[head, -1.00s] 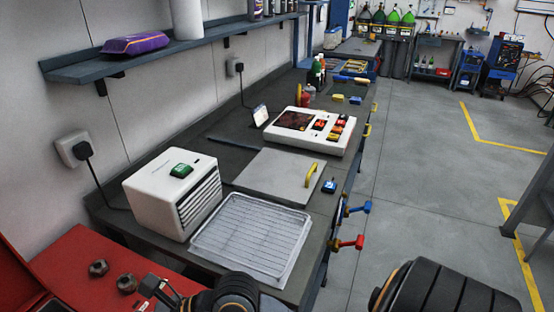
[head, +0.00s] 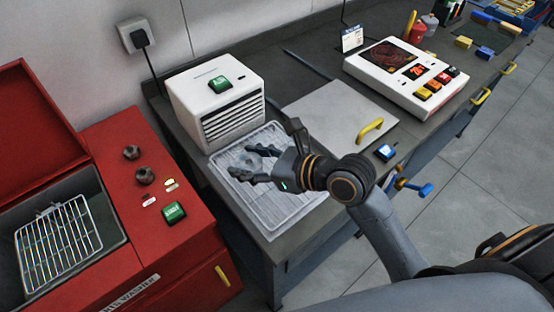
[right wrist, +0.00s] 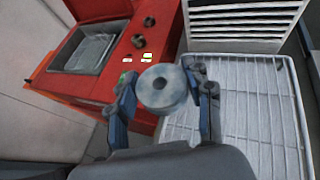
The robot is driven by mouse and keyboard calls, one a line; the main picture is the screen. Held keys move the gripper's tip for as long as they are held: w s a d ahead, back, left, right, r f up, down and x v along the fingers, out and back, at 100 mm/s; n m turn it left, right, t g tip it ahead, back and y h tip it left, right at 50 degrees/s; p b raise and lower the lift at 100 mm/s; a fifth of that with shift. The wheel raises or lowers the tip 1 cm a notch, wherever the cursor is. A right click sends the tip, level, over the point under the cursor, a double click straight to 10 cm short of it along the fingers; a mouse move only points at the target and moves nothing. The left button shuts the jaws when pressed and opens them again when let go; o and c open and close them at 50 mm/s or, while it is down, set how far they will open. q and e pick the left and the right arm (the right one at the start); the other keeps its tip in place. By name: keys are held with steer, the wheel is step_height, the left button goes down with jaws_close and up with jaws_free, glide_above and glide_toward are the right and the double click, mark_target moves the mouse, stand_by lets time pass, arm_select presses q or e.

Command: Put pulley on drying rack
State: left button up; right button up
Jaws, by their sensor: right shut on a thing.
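The pulley (right wrist: 162,88) is a grey disc with a hole in its middle. My right gripper (right wrist: 164,100) is shut on it, with a finger on either side. In the head view my right gripper (head: 268,163) is over the drying rack (head: 285,208), a white wire grid in a shallow tray on the bench. There the pulley (head: 249,160) is small and hard to tell from the wires. The rack (right wrist: 240,120) also shows in the right wrist view, right of and behind the pulley. I cannot tell whether the pulley touches it. My left gripper is out of view.
A white louvred box (head: 215,97) with a green switch stands right behind the rack. A red parts washer (head: 140,200) with an open lid and a wire basket (head: 58,245) is at left. A grey plate (head: 335,112) and a white control panel (head: 410,75) lie beyond the rack.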

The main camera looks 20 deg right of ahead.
mark_target(273, 162)
steer(key=w+d+f, duration=0.2)
steer(key=d+f, duration=0.1)
steer(key=w+d+f, duration=0.3)
steer(key=shift+w+d+f+b, duration=0.1)
steer(key=shift+w+b, duration=0.2)
steer(key=shift+b, duration=0.05)
steer(key=shift+w+d+f, duration=0.2)
steer(key=shift+w+f, duration=0.05)
steer(key=shift+f, duration=0.2)
steer(key=f, duration=0.3)
steer(key=shift+w+d+f, duration=0.25)
steer(key=shift+d+f, duration=0.1)
steer(key=shift+f, duration=0.05)
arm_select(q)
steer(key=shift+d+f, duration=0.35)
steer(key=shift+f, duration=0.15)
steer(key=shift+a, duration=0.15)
arm_select(e)
steer(key=shift+a+f, duration=0.1)
steer(key=o, duration=1.5)
steer(key=shift+f, duration=0.1)
steer(key=shift+c, duration=0.2)
steer(key=shift+s, duration=0.1)
